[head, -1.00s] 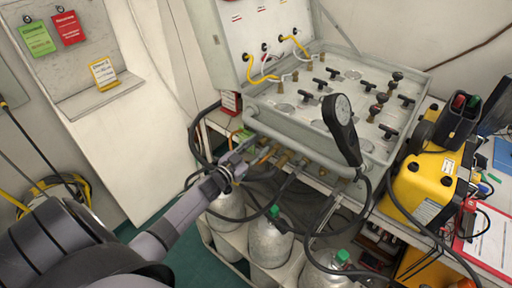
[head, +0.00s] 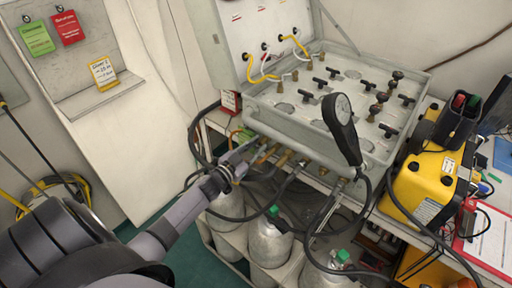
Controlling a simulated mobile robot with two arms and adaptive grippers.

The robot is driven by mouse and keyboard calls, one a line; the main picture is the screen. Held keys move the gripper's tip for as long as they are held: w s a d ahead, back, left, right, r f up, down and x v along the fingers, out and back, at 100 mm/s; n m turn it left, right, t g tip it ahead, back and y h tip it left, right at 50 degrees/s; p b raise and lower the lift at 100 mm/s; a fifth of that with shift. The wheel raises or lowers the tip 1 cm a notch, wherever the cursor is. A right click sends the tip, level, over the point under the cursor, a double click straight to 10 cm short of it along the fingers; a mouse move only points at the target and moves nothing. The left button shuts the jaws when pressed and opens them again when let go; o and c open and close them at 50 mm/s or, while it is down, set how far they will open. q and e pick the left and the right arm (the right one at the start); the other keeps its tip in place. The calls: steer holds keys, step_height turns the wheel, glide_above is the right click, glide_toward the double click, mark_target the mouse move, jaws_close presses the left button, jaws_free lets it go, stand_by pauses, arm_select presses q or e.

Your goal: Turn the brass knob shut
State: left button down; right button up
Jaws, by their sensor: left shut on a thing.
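The grey air panel (head: 290,128) has a row of brass fittings (head: 283,159) under its front edge. My left gripper (head: 250,149) reaches up from the lower left to the leftmost of these. It is shut at the brass knob there; its fingers hide most of the knob, so I cannot tell how far it is turned. My right gripper is not in view.
A black hand gauge (head: 341,122) stands in front of the panel, its hose hanging down. Grey cylinders (head: 270,241) and loose black hoses are below the gripper. A yellow case (head: 425,185) is at the right. Several black valve handles sit on the panel top.

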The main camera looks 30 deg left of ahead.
arm_select(q)
steer(key=m+b, duration=0.2)
steer(key=m, duration=0.4)
steer(key=shift+f+m, duration=0.1)
steer(key=shift+m, duration=0.2)
steer(key=m+b, duration=0.1)
steer(key=m, duration=0.3)
steer(key=shift+m+b, duration=0.55)
steer(key=shift+m, duration=0.65)
steer(key=c, duration=1.4)
jaws_free()
steer(key=shift+c, duration=0.2)
